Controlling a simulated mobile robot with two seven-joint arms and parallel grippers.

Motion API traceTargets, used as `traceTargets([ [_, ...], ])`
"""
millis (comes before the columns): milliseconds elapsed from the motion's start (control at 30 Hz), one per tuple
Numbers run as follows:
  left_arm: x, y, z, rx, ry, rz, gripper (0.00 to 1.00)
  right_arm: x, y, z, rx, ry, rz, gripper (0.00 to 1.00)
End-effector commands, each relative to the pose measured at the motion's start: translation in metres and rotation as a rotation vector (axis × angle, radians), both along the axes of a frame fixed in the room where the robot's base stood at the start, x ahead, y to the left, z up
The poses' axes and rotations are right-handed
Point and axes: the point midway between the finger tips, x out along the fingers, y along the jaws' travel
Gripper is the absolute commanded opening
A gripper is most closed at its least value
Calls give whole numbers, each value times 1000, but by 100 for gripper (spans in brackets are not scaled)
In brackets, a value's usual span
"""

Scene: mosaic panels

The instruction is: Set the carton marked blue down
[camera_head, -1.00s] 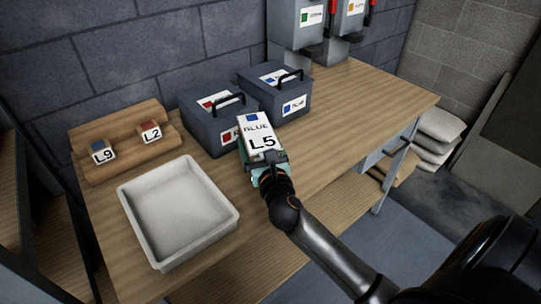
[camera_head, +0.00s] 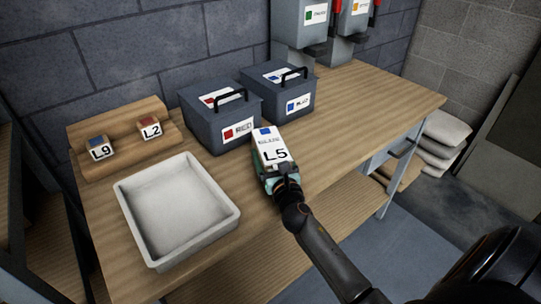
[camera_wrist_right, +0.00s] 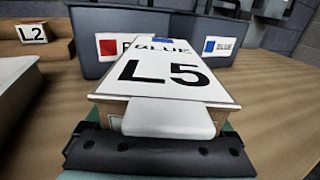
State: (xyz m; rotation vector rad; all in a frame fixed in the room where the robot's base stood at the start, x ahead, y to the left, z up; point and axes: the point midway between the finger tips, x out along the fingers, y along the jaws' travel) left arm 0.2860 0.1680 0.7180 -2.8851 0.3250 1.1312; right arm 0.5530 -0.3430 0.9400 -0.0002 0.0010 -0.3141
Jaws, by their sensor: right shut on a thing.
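The carton marked blue (camera_head: 270,145) is a white-topped box with a blue square and "L5" on it. It also fills the middle of the right wrist view (camera_wrist_right: 170,75), its label facing up. My right gripper (camera_head: 279,178) is shut on the near end of this carton, close to the bench's front edge. I cannot tell whether the carton touches the bench top. The left gripper does not show.
A dark bin marked red (camera_head: 228,138) and a dark bin marked blue (camera_head: 285,85) stand behind the carton. A white tray (camera_head: 155,265) lies left. A wooden rack (camera_head: 85,130) holds small blocks L9 (camera_head: 100,148) and L2 (camera_head: 149,128). The bench (camera_head: 375,105) is clear at right.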

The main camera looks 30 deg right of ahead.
Motion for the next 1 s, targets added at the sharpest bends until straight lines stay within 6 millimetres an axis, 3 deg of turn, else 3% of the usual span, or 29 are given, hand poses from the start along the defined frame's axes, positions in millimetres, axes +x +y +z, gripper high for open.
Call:
traceTargets([
  [167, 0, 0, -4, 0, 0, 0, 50, 1, 0, -1, -2, -6, 1, 0],
  [200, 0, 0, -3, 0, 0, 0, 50, 0, 0, -3, 0, 0, 0, 90],
  [300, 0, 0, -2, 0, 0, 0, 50, 0, 0, -3, 0, 0, 0, 100],
  [633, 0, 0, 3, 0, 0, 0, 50, 0, 0, 3, 1, 0, 0, 100],
  [767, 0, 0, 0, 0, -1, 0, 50, -16, 5, -1, 1, 2, 1, 100],
  [1000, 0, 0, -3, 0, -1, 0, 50, -62, 21, -1, 2, 3, 1, 100],
])
